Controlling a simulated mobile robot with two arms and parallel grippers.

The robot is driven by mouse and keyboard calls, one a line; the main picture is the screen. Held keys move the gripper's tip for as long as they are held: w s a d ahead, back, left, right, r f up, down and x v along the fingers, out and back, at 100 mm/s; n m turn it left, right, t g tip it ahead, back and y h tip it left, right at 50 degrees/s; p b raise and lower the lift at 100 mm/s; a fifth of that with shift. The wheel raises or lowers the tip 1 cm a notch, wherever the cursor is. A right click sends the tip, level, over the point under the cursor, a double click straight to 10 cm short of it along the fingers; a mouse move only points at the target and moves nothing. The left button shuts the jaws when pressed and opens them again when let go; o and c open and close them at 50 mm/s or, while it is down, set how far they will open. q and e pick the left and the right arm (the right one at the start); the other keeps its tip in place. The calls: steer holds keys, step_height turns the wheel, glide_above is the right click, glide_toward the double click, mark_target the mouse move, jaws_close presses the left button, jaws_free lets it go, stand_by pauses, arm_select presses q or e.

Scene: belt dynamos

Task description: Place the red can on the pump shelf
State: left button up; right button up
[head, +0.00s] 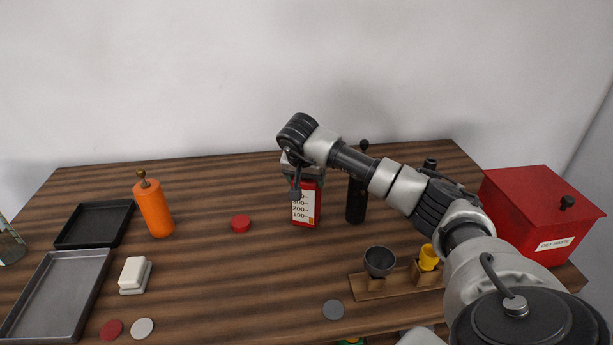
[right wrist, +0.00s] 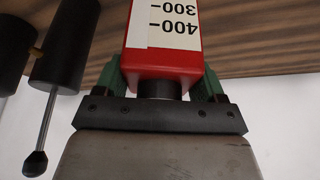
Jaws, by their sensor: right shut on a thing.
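The red can (head: 306,209) is upright, with a white label marked in hundreds, near the middle of the table. It also shows in the right wrist view (right wrist: 160,64). My right gripper (head: 304,176) is above it and shut on its top end, with green finger pads (right wrist: 160,84) on either side of the dark neck. I cannot tell whether the can's base touches the table. I cannot make out which part is the pump shelf. My left gripper is not in view.
A black pump-like cylinder (head: 356,201) stands close right of the can. A wooden stand (head: 375,294) with cups and a red waste box (head: 534,215) are to the right. An orange cylinder (head: 154,208) and trays (head: 60,292) are left. A red disc (head: 241,224) lies nearby.

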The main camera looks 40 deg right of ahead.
steer(key=shift+f, duration=0.1)
steer(key=o, duration=1.4)
